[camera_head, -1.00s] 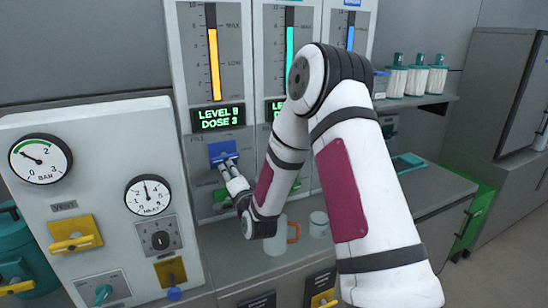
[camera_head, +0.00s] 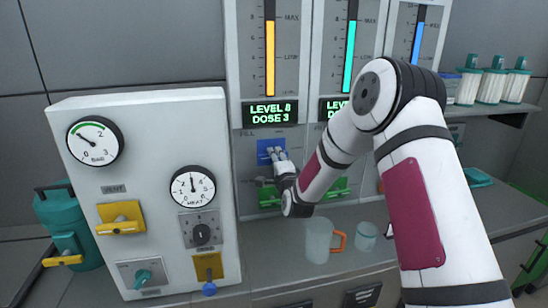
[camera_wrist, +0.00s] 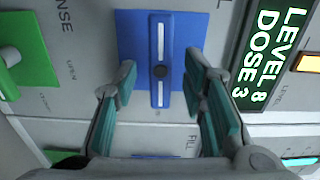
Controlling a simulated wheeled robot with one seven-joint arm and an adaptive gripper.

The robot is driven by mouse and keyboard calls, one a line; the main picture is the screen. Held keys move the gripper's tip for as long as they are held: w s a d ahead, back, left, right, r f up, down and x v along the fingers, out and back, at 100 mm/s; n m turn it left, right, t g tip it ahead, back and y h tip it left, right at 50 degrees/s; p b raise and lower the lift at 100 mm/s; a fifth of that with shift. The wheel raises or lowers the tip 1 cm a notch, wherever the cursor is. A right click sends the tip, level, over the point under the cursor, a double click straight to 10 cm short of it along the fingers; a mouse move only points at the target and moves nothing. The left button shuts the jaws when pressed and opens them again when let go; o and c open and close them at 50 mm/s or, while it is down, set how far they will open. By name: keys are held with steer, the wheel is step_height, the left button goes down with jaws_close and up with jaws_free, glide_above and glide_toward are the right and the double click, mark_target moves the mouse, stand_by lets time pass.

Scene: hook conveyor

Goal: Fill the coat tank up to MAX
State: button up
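My gripper (camera_wrist: 163,105) is open, its teal-padded fingers on either side of the blue fill handle (camera_wrist: 160,70) with a gap at each side. In the head view my gripper (camera_head: 281,157) is at the blue fill plate (camera_head: 265,150) under the left gauge. The left gauge (camera_head: 270,58) has an orange column reaching close to its MAX mark. Its display (camera_head: 270,113) reads LEVEL 8, DOSE 3. The middle gauge (camera_head: 350,55) is teal and the right gauge (camera_head: 417,40) blue. I cannot read which tank is named coat.
A green dispense valve (camera_wrist: 15,58) is beside the fill handle. A grey panel (camera_head: 150,170) with dials and a yellow vent handle (camera_head: 120,217) stands at left. A jug (camera_head: 318,240) and a cup (camera_head: 365,236) stand on the counter under my arm.

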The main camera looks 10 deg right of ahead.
steer(key=shift+w, duration=1.55)
jaws_close()
steer(key=shift+n+b, duration=0.9)
steer(key=shift+n, duration=1.9)
jaws_free()
